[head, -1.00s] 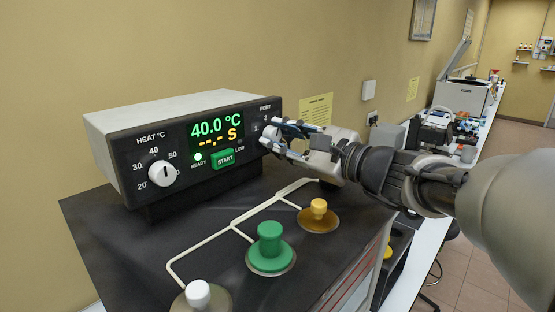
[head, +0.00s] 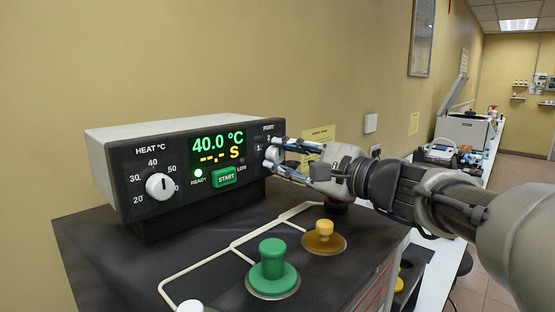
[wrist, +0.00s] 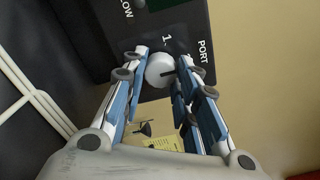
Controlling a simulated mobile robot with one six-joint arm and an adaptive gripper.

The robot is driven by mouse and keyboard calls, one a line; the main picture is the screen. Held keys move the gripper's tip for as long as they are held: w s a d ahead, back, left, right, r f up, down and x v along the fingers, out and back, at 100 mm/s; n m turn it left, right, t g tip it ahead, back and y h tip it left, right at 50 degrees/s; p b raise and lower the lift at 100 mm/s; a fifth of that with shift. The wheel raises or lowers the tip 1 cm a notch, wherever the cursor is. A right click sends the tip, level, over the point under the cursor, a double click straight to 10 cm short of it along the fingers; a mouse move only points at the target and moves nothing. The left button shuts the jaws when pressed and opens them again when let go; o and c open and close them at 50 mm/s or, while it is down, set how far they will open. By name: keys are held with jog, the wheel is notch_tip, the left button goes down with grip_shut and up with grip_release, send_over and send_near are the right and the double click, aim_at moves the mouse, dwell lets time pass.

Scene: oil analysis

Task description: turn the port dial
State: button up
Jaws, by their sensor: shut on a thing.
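The port dial (wrist: 160,71) is a round white knob with a dark marker line, under the PORT label on the heater unit's front panel. In the wrist view it sits between my two fingertips. My gripper (wrist: 158,62) is shut on it, with blue and white fingers on either side. In the head view my gripper (head: 273,153) reaches in from the right to the panel's right end. There the fingers hide much of the port dial (head: 271,155). A 1 shows at the dial's upper side in the wrist view; the dial's exact setting is hard to read.
The heater unit (head: 180,135) shows 40.0 °C, with a heat dial (head: 160,186) and green START button (head: 225,176). Green (head: 272,258), amber (head: 324,229) and white (head: 190,306) knobs stand on the black top in front. A yellow wall stands close behind.

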jog(key=o, duration=1.1)
jog(key=v, duration=1.2)
